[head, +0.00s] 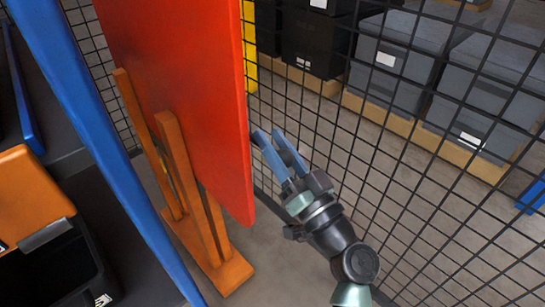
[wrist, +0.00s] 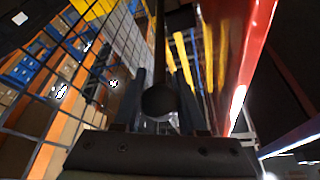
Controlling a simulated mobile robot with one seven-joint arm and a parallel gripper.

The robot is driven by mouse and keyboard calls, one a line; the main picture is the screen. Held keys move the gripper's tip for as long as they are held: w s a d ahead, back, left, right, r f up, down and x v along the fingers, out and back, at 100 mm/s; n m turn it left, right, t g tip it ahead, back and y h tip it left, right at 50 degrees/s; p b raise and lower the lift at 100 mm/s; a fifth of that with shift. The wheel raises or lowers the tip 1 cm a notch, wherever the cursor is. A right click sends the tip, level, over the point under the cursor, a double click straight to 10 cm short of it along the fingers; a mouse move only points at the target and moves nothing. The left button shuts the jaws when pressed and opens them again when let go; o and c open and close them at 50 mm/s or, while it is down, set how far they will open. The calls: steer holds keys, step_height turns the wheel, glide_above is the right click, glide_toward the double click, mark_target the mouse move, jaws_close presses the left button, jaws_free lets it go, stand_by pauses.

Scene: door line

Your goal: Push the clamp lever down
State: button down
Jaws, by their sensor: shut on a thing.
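In the wrist view a dark round knob (wrist: 160,102) sits between the two fingers of my gripper (wrist: 160,82). A dark bar runs up from behind the knob; I take the knob and bar to be the clamp lever. My gripper is shut on it. In the head view my gripper (head: 268,136) reaches up and left, with its blue-grey fingers beside the right edge of the red panel (head: 180,90). The lever cannot be made out there, and the clamp's body is not clear in either view.
The red panel stands in an orange wooden stand (head: 228,270) left of my gripper. A black wire mesh fence (head: 440,190) runs close on the right, with grey bins (head: 400,60) behind it. A blue beam (head: 90,130) crosses the left side. Grey floor shows below.

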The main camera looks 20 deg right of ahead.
step_height(320, 180, down, 10)
steer(key=w+b, duration=0.1)
steer(key=b, duration=1.4)
steer(key=shift+w+a+f, duration=0.15)
steer(key=shift+a+f, duration=0.05)
steer(key=shift+c, duration=2.3)
jaws_free()
steer(key=shift+r, duration=0.1)
steer(key=p+v, duration=0.2)
steer(key=v, duration=1.1)
